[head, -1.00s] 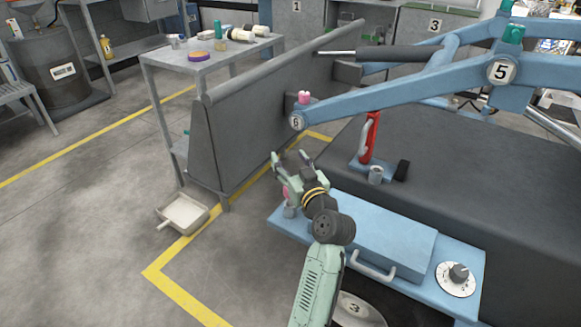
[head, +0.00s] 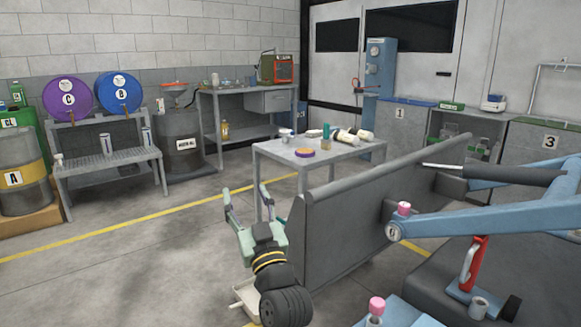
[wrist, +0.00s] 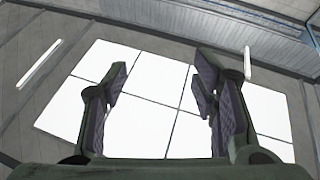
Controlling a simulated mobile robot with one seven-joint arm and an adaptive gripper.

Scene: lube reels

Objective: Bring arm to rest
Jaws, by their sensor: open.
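My gripper (head: 245,205) is in the lower middle of the head view, left of the grey panel, with its fingers pointing up. The fingers are spread apart with nothing between them. In the wrist view my gripper (wrist: 158,85) is also open and empty, facing the ceiling with its white light panels (wrist: 150,75). My wrist and a dark joint show below the gripper in the head view. The rest of the arm is out of the picture.
A grey panel (head: 345,225) stands just right of my gripper. A small table (head: 270,150) stands behind. Open floor lies left.

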